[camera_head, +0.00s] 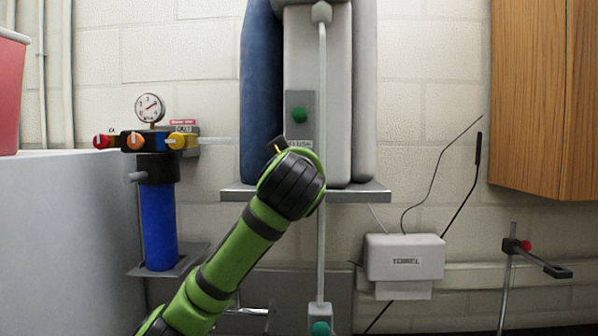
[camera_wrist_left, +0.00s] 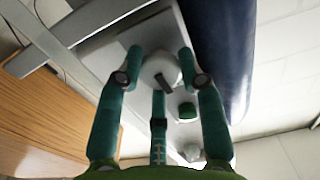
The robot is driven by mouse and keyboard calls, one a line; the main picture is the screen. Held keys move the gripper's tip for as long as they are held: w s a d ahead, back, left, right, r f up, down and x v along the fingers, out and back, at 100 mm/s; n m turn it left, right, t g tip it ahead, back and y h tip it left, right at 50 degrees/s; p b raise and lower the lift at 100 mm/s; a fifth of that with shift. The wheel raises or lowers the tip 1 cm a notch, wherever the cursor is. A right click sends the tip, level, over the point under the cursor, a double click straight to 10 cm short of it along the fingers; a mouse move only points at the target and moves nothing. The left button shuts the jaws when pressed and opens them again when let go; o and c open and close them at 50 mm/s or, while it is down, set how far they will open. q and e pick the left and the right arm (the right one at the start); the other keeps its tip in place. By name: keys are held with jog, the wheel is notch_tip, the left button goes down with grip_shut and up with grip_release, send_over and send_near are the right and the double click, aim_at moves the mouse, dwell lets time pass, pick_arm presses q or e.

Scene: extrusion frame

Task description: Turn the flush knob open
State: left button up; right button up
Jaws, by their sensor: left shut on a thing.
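The flush knob (camera_wrist_left: 160,70) shows in the left wrist view as a pale round knob with a dark bar across its face. My left gripper (camera_wrist_left: 160,58) has its fingers on both sides of it and a third finger below, shut on it. In the head view my left gripper (camera_head: 292,183) reaches up from the lower left and hides the knob. A partly covered FLUSH label (camera_head: 300,145) shows just above it on the grey tank unit (camera_head: 333,110). A green knob (camera_head: 299,115) sits above the label. It also shows in the wrist view (camera_wrist_left: 187,110).
A gauge manifold (camera_head: 150,140) with coloured knobs and a blue filter (camera_head: 158,225) stand at left. A grey shelf (camera_head: 365,192) is under the tanks. A towel dispenser (camera_head: 404,257), loose cables and a wooden cabinet (camera_head: 535,95) are at right.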

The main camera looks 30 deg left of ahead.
pick_arm(q)
jog(key=shift+n+b, duration=3.85)
jog(key=shift+n, duration=4.75)
jog(key=o, duration=0.9)
jog(key=shift+r, duration=0.1)
jog(key=shift+o, duration=1.2)
jog(key=shift+w, duration=0.25)
